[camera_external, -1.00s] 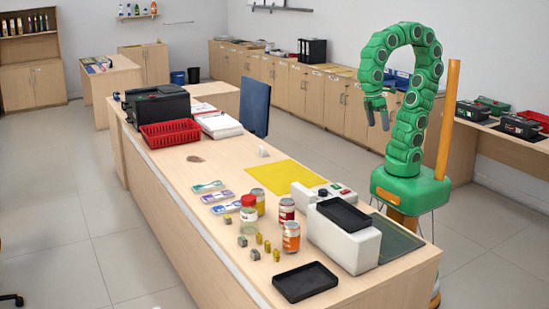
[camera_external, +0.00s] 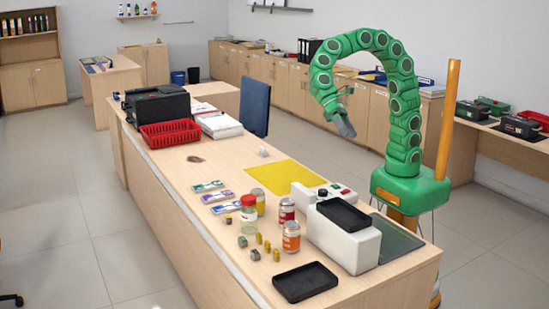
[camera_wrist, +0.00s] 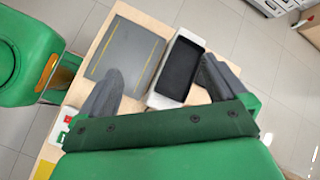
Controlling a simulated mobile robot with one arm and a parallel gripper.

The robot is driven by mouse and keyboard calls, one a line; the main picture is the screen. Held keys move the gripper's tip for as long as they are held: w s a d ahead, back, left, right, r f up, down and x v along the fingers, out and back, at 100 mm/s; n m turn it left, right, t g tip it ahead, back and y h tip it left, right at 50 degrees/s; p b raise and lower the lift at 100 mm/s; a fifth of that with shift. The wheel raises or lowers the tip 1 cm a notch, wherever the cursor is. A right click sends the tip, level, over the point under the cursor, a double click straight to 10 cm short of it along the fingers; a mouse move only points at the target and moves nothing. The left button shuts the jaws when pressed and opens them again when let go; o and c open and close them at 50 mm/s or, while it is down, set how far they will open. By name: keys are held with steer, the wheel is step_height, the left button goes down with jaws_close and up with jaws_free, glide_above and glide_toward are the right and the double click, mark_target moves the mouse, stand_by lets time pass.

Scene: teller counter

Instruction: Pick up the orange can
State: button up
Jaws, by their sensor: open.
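The orange can (camera_external: 291,236) stands upright on the teller counter (camera_external: 350,291), just left of the white counting machine (camera_external: 343,242) in the external view. It does not show in the wrist view. The machine's black tray (camera_wrist: 180,66) shows beyond the fingers.
Small weights (camera_external: 267,247) and a black tray (camera_external: 305,283) lie in front. A yellow mat (camera_external: 285,176) lies behind.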

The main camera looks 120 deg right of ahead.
steer(key=w+d+f+m+t+y, duration=0.1)
steer(key=w+d+m+y, duration=0.15)
steer(key=w, duration=0.45)
steer(key=w+d+f+m+t+y, duration=0.15)
steer(key=w+m, duration=0.25)
steer(key=w, duration=0.4)
steer(key=w+d+f+m+t+y, duration=0.1)
steer(key=w+d+m, duration=0.2)
steer(key=w, duration=0.4)
glide_toward(295, 237)
steer(key=shift+x, duration=3.15)
steer(key=shift+r, duration=0.1)
steer(key=c, duration=1.5)
